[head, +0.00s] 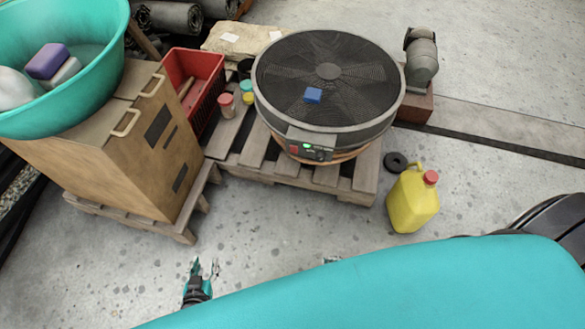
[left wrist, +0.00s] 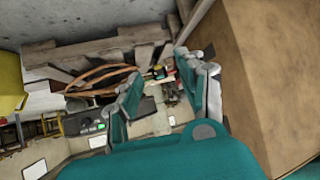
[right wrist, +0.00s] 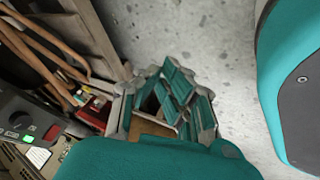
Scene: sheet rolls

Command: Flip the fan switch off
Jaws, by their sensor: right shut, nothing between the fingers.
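The round drum fan (head: 327,85) lies face up on a pallet. Its control panel (head: 310,148) faces me, with a red switch (head: 294,149) beside a lit green light (head: 307,146). The right wrist view shows the panel (right wrist: 20,110), red switch (right wrist: 53,132) and green light at the left edge. My left gripper (head: 206,267) is open and empty over the floor, in front of the pallet and apart from the fan. My right gripper (right wrist: 172,95) is shut and empty, clear of the switch; in the head view my teal body hides nearly all of it.
A blue block (head: 312,96) lies on the fan grille. A yellow jerrycan (head: 412,200) stands right of the pallet (head: 286,168). A cardboard box (head: 125,150) with a teal basin (head: 112,45) is at left. A red crate (head: 208,68) and small jars stand behind. The front floor is open.

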